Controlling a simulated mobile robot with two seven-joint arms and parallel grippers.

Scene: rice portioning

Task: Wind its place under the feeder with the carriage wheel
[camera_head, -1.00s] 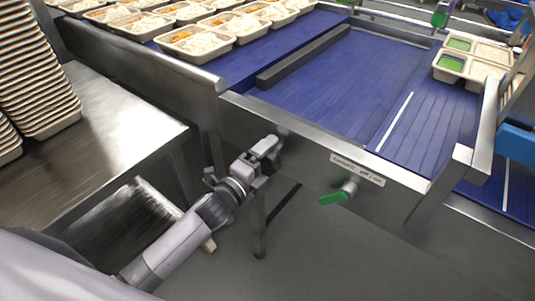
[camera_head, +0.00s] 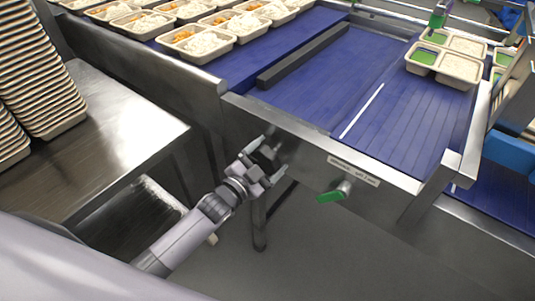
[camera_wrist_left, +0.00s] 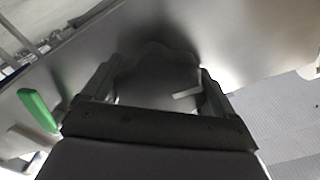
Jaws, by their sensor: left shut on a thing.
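My left gripper (camera_head: 268,165) is at the steel front panel of the conveyor frame, below the blue belt. It also shows in the wrist view (camera_wrist_left: 155,95), where its two fingers stand on either side of a grey rounded piece, which seems to be the carriage wheel (camera_wrist_left: 155,65). The gripper is shut on it. Most of the wheel is hidden by the gripper in the head view. The trays with green compartments (camera_head: 440,60) stand on the ribbed blue belt (camera_head: 400,115), which carries a white line. I cannot make out the feeder. My right gripper is not in view.
A green-handled lever (camera_head: 333,195) sticks out of the panel right of my gripper and shows in the wrist view (camera_wrist_left: 38,110). Filled trays (camera_head: 205,45) stand on the far belt. Stacked empty trays (camera_head: 50,100) stand on the steel table (camera_head: 130,130) at left.

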